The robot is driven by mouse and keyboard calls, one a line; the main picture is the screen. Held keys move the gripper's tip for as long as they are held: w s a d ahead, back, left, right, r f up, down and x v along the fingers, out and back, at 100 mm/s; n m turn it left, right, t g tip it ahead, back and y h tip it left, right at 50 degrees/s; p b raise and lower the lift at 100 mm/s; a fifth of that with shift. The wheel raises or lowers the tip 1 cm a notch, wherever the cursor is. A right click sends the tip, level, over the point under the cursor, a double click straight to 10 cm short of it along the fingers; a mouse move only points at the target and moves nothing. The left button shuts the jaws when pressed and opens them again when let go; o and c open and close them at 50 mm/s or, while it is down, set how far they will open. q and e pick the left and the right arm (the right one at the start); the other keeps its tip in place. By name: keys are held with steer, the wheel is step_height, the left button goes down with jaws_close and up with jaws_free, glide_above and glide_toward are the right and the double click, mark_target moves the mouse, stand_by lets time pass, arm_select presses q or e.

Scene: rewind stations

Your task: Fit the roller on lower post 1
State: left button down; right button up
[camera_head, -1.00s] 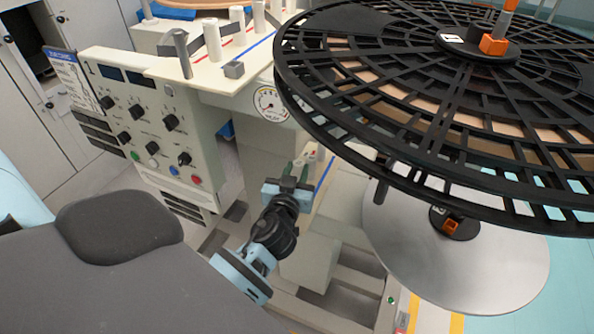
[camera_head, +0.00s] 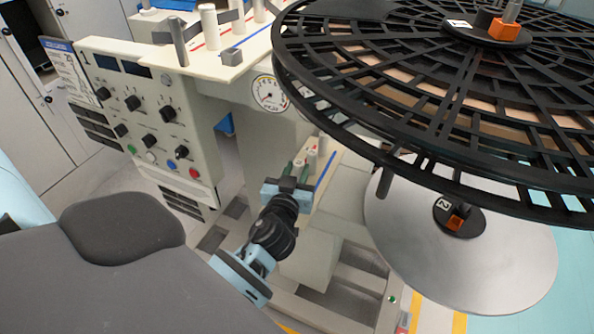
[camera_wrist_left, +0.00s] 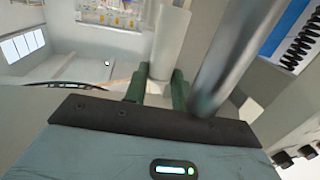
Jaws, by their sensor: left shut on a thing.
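My left gripper (camera_head: 296,172) is at the lower shelf (camera_head: 324,172) of the machine, below the gauge. Its green fingers are shut on a white roller, which stands between them in the left wrist view (camera_wrist_left: 168,45). A grey metal cylinder (camera_wrist_left: 232,60) slants close in front of the right finger there; I cannot tell whether it touches. Small white cylinders (camera_head: 322,146) show just beyond the fingers in the head view. The roller's lower end and lower post 1 cannot be made out clearly. My right gripper is out of view.
A large black slotted reel (camera_head: 440,90) overhangs the right side, above a silver disc (camera_head: 500,265). The control panel (camera_head: 150,125) stands at left. The upper shelf (camera_head: 240,52) carries white rollers (camera_head: 209,28) and a bare metal post (camera_head: 177,42).

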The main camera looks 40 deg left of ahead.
arm_select(q)
steer(key=shift+f+b, duration=0.35)
steer(key=shift+f, duration=0.05)
steer(key=c, duration=1.1)
jaws_free()
steer(key=shift+o, duration=0.2)
steer(key=shift+s+f, duration=0.1)
steer(key=shift+s+d, duration=0.15)
steer(key=shift+s, duration=0.05)
steer(key=b+v, duration=0.1)
steer(key=v, duration=0.6)
steer(key=shift+r, duration=0.25)
steer(key=shift+d, duration=0.1)
